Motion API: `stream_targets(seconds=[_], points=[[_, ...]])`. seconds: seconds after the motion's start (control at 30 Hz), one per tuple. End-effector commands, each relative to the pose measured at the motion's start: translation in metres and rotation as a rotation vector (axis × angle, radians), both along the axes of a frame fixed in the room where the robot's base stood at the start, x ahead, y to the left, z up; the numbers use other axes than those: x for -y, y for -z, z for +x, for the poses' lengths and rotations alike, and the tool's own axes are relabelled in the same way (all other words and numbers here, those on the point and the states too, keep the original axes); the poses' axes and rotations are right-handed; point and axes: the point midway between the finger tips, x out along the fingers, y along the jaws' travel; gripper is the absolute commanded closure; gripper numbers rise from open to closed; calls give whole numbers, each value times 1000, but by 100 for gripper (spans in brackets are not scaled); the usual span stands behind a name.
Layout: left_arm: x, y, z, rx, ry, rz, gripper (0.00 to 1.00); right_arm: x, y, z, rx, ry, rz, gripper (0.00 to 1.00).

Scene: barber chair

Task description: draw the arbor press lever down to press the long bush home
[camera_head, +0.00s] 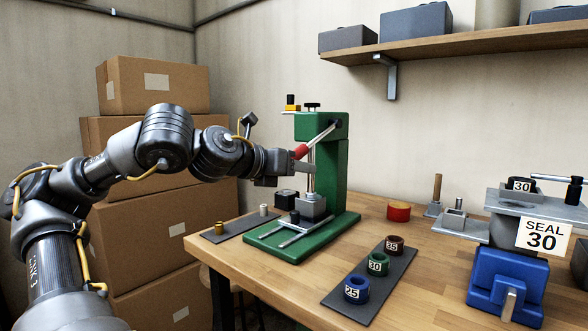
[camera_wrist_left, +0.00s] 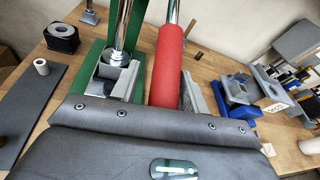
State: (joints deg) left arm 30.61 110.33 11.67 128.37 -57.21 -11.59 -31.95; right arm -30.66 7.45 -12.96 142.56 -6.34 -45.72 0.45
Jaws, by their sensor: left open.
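The green arbor press (camera_head: 332,165) stands on the wooden table. Its lever (camera_head: 322,135) slopes down to the left from the head and ends in a red grip (camera_head: 301,152). My left gripper (camera_head: 289,165) is open at that grip. In the left wrist view the red grip (camera_wrist_left: 170,65) rises from between the jaws; contact cannot be told. The chrome ram (camera_head: 311,178) stands above a grey block (camera_head: 312,207) on the press base, and the ram (camera_wrist_left: 124,28) also shows in the left wrist view. I cannot make out the long bush under the ram. My right gripper is out of view.
A dark mat (camera_head: 370,278) holds rings marked 25, 30 and 35. A smaller mat (camera_head: 236,227) with small cylinders lies left of the press. A red round tin (camera_head: 399,211) and a blue-based stand (camera_head: 507,275) with a SEAL 30 sign are to the right. Boxes (camera_head: 150,235) stack behind my arm.

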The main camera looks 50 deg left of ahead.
Motion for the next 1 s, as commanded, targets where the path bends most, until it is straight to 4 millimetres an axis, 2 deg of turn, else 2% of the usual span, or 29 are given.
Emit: stream_targets(seconds=[0.17,0.27,0.7,0.83,1.0], points=[[0,-4,-5,6,-3,-1,55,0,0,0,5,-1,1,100],[1,-7,-16,8,-1,1,55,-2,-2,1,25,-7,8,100],[8,-25,-89,8,-2,2,55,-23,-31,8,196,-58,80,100],[9,-28,-102,5,-2,2,55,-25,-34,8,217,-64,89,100],[10,-29,-107,3,-1,2,55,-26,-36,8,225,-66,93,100]])
